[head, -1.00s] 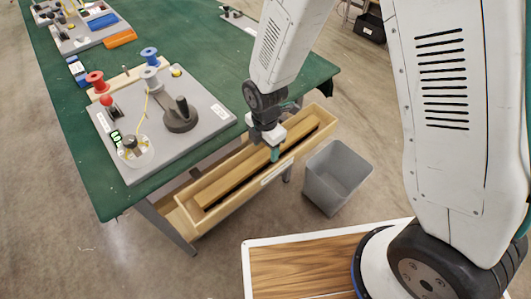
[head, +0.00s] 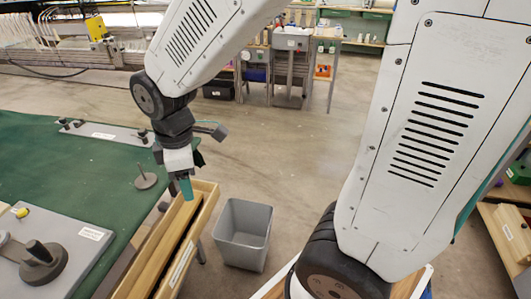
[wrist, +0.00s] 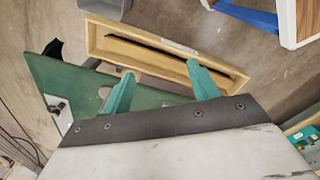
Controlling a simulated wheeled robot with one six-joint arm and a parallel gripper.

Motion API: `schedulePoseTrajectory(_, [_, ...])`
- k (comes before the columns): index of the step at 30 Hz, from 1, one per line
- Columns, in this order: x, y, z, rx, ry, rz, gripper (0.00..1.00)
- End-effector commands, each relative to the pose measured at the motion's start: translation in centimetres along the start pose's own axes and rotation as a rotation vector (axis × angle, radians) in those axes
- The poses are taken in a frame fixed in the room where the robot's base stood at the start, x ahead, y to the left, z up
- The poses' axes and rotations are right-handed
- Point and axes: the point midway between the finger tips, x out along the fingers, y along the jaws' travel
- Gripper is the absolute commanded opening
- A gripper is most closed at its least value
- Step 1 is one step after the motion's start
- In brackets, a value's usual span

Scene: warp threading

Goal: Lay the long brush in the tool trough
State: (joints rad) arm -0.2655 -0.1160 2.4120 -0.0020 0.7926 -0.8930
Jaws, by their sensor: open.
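The tool trough (head: 207,202) is a long, pale wooden box along the side of the green table. It also shows in the wrist view (wrist: 98,38). A long wooden piece with a dark strip, which looks like the long brush (head: 163,248), lies lengthwise inside it. In the wrist view the brush (wrist: 165,52) shows between the trough walls. My gripper (head: 186,190) is above the far end of the trough, pointing down. Its two teal fingers (wrist: 160,69) are apart with nothing between them.
A grey bin (head: 243,232) stands on the floor right of the trough. The green table (head: 60,150) is at left, holding a grey board with a dark knob (head: 43,262) and a small peg (head: 145,180). Open floor lies beyond the bin.

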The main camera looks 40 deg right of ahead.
Motion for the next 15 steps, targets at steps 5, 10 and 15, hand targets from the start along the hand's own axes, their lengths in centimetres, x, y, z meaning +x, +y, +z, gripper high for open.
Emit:
schedulePoseTrajectory(5, [-6.0, -2.4, 5.8, 0.422, 0.020, 0.029, 0.61])
schedulePoseTrajectory(10, [-9.5, -5.9, 10.5, 0.799, 0.034, 0.042, 0.61])
schedulePoseTrajectory(15, [-11.1, -8.8, 13.3, 1.057, 0.045, 0.050, 0.61])
